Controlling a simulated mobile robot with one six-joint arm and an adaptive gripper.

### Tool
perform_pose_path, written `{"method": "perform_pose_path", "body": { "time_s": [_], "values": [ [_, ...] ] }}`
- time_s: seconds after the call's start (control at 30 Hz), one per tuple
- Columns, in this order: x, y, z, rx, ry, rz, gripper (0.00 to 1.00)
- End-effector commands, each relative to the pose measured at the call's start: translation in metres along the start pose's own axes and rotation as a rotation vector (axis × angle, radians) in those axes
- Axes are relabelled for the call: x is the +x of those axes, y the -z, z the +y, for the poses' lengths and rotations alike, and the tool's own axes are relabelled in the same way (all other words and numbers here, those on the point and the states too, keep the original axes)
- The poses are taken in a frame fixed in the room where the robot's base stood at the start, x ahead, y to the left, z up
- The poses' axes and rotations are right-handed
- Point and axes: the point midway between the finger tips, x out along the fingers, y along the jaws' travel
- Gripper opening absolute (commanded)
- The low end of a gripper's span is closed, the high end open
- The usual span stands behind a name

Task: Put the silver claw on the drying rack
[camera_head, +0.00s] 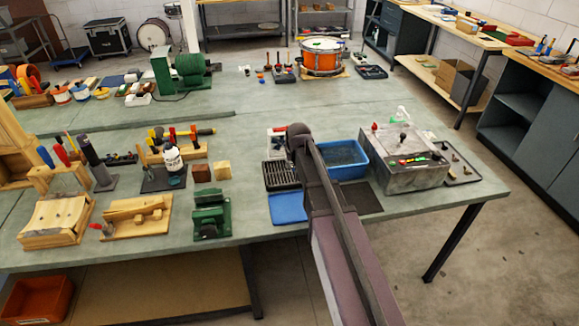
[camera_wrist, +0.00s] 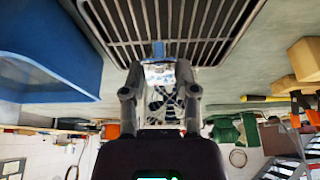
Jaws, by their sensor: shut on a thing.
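The silver claw (camera_wrist: 160,75) is a small shiny metal piece between my gripper's fingers in the wrist view. My gripper (camera_wrist: 160,88) is shut on it. A small blue bit (camera_wrist: 158,50) shows at its far end, against the slats. The drying rack (camera_wrist: 190,22) has grey bars with dark gaps and lies just beyond the claw; I cannot tell whether they touch. In the head view the dark slatted rack (camera_head: 279,176) stands on the bench left of my arm. My arm hides the gripper and claw there.
A blue tub (camera_head: 347,172) stands right of the rack, also close in the wrist view (camera_wrist: 45,70). A blue mat (camera_head: 288,208) lies in front of the rack, a dark mat (camera_head: 362,200) before the tub. A grey box (camera_head: 408,176) stands further right. A green device (camera_head: 211,215) is left.

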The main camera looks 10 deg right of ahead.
Motion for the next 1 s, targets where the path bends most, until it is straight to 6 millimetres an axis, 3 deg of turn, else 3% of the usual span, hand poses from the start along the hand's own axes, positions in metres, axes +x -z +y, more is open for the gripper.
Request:
{"method": "perform_pose_path", "body": {
  "time_s": [0.03, 0.2, 0.67, 0.83, 1.0],
  "values": [
    [0.006, 0.01, -0.003, 0.0, 0.0, 0.0, 0.0],
    [0.011, 0.021, -0.008, 0.0, 0.0, 0.0, 0.0],
    [0.013, 0.024, -0.01, -0.001, 0.001, 0.0, 0.0],
    [0.021, 0.036, -0.014, -0.002, 0.001, 0.0, 0.0],
    [0.036, 0.025, -0.013, -0.001, 0.001, 0.0, 0.0]
  ]
}}
